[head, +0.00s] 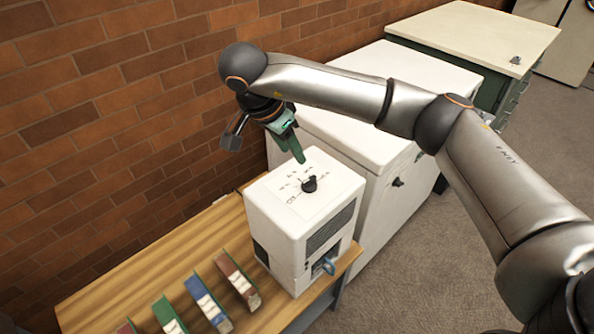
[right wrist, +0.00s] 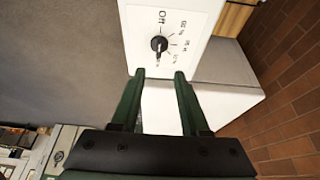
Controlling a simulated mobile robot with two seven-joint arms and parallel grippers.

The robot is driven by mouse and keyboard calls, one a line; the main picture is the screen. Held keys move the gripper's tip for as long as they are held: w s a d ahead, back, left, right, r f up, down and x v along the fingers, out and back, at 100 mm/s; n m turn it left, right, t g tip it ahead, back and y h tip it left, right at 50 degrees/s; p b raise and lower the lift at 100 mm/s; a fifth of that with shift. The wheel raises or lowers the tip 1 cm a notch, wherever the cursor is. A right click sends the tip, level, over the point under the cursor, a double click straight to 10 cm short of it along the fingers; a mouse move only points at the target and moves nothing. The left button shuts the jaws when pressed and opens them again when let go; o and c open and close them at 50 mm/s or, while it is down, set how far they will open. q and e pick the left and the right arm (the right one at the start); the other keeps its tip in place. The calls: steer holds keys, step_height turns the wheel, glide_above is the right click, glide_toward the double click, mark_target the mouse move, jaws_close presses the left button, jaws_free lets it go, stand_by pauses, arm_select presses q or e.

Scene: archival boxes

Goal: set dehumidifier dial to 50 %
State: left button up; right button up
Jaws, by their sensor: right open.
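The dehumidifier (head: 275,210) is a white box standing on the right end of a wooden bench. Its black dial (head: 309,184) sits on the top face, ringed by printed marks. In the right wrist view the dial (right wrist: 159,44) shows beyond my fingertips, with "Off" and several percent labels around it; which mark it points to is too small to tell. My right gripper (head: 264,150) is open and empty, above and behind the dial, apart from it. In the right wrist view the gripper (right wrist: 159,75) has its two green fingers spread, roughly lined up with the dial. My left gripper is out of view.
Several coloured boxes (head: 205,302) stand on the wooden bench (head: 110,290) left of the dehumidifier. A blue-grey part (head: 328,265) sticks out of its front. A white cabinet (head: 340,135) stands close behind it, and a brick wall (head: 110,110) runs along the back.

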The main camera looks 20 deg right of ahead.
mark_target(307, 180)
steer(key=p+x, duration=0.1)
steer(key=x, duration=1.1)
steer(key=shift+f, duration=0.15)
steer(key=shift+a, duration=0.1)
jaws_close()
